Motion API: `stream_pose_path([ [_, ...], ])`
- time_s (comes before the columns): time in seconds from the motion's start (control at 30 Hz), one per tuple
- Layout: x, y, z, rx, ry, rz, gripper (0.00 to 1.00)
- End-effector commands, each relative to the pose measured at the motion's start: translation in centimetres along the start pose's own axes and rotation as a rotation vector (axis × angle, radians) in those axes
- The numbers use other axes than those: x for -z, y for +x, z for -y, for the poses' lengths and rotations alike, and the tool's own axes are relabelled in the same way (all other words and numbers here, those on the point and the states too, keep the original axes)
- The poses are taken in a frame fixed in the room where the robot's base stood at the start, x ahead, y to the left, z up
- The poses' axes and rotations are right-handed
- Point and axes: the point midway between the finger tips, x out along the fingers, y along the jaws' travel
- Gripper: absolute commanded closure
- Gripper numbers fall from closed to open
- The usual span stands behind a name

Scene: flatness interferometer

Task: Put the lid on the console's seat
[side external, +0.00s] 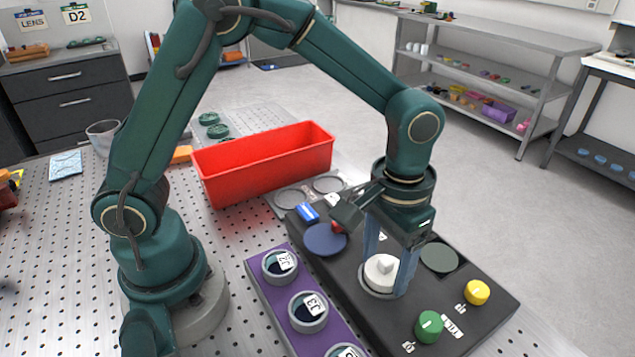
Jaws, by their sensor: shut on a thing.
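The console (385,322) is a dark, flat-topped box at the lower right. A white round lid (374,276) with a raised knob sits low at the console's top, inside or just over a pale ring that appears to be the seat (374,292). My gripper (387,272) points down from above, its two fingers shut on the lid's knob. The fingers hide part of the lid and ring, so I cannot tell whether the lid is fully seated.
A dark blue disc (325,240) and a dark green disc (439,257) flank the lid. A green knob (429,326) and yellow knob (477,292) stand in front. A purple rack (267,309) holds labelled round pieces. A red bin (265,164) stands behind, beside a grey plate (309,203).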

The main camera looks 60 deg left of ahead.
Motion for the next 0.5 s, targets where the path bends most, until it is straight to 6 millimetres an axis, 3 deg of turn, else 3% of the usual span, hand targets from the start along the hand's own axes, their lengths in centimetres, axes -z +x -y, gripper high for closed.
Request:
stream_pose_path([
  [0.03, -0.14, 1.08, 0.05, 0.004, 0.001, 0.009, 0.83],
  [0.33, -0.13, 1.15, 0.05, 0.004, 0.001, 0.008, 0.83],
  [0.37, -0.13, 1.15, 0.05, 0.004, 0.001, 0.008, 0.2],
  [0.4, -0.13, 1.15, 0.05, 0.004, 0.001, 0.008, 0.05],
  [0.43, -0.13, 1.15, 0.05, 0.004, 0.001, 0.008, 0.0],
  [0.5, -0.12, 1.14, 0.05, 0.004, 0.002, 0.008, 0.0],
])
